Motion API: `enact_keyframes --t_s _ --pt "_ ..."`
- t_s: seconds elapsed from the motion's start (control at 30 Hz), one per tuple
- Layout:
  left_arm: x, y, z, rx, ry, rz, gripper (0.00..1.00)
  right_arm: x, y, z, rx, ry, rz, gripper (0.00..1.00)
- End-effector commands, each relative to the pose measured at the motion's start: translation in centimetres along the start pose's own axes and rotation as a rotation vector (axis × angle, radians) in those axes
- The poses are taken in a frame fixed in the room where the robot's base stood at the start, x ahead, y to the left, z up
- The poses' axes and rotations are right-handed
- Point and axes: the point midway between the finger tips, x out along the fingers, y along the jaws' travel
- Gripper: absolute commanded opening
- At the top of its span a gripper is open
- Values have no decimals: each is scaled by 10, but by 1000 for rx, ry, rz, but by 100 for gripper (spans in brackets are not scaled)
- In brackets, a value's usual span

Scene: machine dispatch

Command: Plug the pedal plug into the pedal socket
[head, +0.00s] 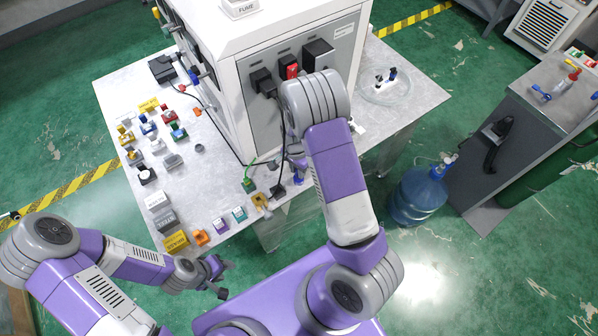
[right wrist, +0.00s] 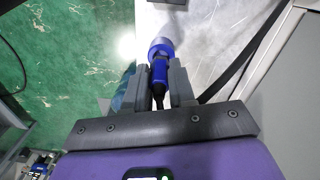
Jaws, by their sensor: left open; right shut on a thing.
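My right gripper (right wrist: 158,88) is shut on a blue plug (right wrist: 160,68) with a wider round blue end and a black cable. In the head view my right gripper (head: 297,164) is beside the white machine's front, above the table's near edge, partly hidden by my arm. I take the held blue plug for the pedal plug; no label on it can be read. I cannot tell which socket is the pedal socket. My left gripper (head: 218,277) is open and empty, low in front of the table's near left corner.
The white machine (head: 228,50) stands on the grey table (head: 217,177), with black connectors (head: 262,80) and a red one (head: 290,68) on its panel. Several coloured plugs and labelled blocks (head: 165,218) line the table's left. A blue water bottle (head: 418,195) stands on the floor right.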

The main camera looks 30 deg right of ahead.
Motion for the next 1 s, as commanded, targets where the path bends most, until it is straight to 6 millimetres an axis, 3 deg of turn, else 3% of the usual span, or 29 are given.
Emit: enact_keyframes --t_s 1.0 --pt "-31 12 1 0 0 0 43 -40 2 0 0 -1 0 0"
